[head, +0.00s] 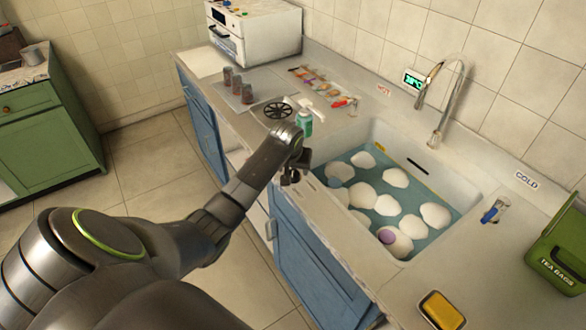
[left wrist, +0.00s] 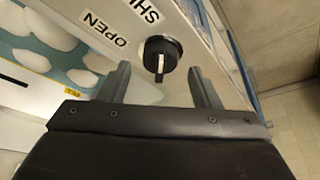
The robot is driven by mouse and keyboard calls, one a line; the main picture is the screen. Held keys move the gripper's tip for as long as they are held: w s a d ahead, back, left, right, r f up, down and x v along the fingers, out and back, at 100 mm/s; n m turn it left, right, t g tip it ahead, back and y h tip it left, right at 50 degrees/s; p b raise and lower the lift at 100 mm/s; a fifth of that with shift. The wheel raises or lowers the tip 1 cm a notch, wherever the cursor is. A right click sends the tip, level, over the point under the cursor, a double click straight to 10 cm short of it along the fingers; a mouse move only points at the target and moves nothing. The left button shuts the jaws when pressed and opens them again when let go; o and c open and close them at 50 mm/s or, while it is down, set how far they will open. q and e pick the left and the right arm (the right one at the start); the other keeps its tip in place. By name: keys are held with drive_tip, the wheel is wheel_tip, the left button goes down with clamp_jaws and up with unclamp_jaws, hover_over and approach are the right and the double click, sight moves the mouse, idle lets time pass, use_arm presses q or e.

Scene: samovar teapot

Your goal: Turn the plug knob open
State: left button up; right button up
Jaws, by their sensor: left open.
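In the left wrist view, the plug knob (left wrist: 160,54) is a round black knob with a pale pointer line, set on a light counter surface. A label reading OPEN (left wrist: 105,32) lies to its left, and a partly cut-off label beginning SH (left wrist: 148,10) lies above it. My left gripper (left wrist: 158,72) is open and empty, with one fingertip on each side of the knob's lower part in that view. I cannot tell how high the tips are above it. In the head view, the left gripper (head: 291,174) is over the sink's near edge and hides the knob. My right gripper is not in view.
The sink (head: 322,196) holds blue water with white foam clumps and a purple object (head: 387,236). A green bottle (head: 304,122) stands close beside my left wrist. A tap (head: 437,95), a blue-handled lever (head: 490,214) and a yellow sponge (head: 441,310) are farther right.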

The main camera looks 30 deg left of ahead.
use_arm(q)
drive_tip(key=shift+w+f, duration=0.15)
drive_tip(key=shift+f, duration=0.25)
